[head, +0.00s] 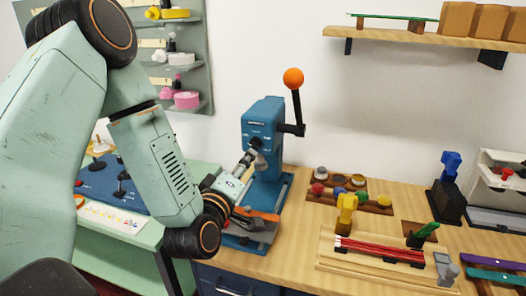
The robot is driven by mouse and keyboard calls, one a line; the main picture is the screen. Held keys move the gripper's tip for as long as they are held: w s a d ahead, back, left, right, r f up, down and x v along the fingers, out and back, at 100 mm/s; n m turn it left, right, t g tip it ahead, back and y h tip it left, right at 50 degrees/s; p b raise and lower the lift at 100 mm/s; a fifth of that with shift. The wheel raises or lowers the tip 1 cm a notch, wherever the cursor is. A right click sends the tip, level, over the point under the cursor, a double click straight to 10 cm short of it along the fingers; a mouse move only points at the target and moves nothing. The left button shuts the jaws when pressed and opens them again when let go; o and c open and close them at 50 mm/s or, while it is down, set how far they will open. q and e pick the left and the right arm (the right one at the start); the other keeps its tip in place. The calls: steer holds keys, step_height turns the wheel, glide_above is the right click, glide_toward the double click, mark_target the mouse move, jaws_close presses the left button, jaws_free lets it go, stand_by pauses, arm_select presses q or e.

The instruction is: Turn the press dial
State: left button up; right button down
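The blue press (262,125) stands on the wooden counter, with a black lever topped by an orange ball (293,78) on its right side. A small dark knob, which looks like the dial (255,143), sits on its front face. My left arm comes in from the left, and my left gripper (251,160) is right at the dial. I cannot tell whether the fingers are closed around the dial or only beside it. The gripper partly hides the press front. My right gripper is not in view.
An orange-handled tool (258,214) lies at the press base, below my gripper. To the right are a tray of coloured knobs (330,187), a yellow clamp (346,208) and a wooden rack with red rods (378,249). A wall shelf (400,36) hangs above.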

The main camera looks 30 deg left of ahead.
mark_target(253, 146)
arm_select(q)
steer(key=x, duration=0.4)
steer(key=a+x, duration=0.1)
steer(key=x, duration=0.2)
steer(key=shift+s, duration=0.1)
steer(key=shift+w+d, duration=0.15)
steer(key=shift+w, duration=0.2)
steer(key=shift+a+f, duration=0.1)
steer(key=shift+a, duration=0.2)
steer(key=shift+d, duration=0.25)
steer(key=c, duration=0.6)
steer(key=shift+w+a, duration=0.1)
jaws_close()
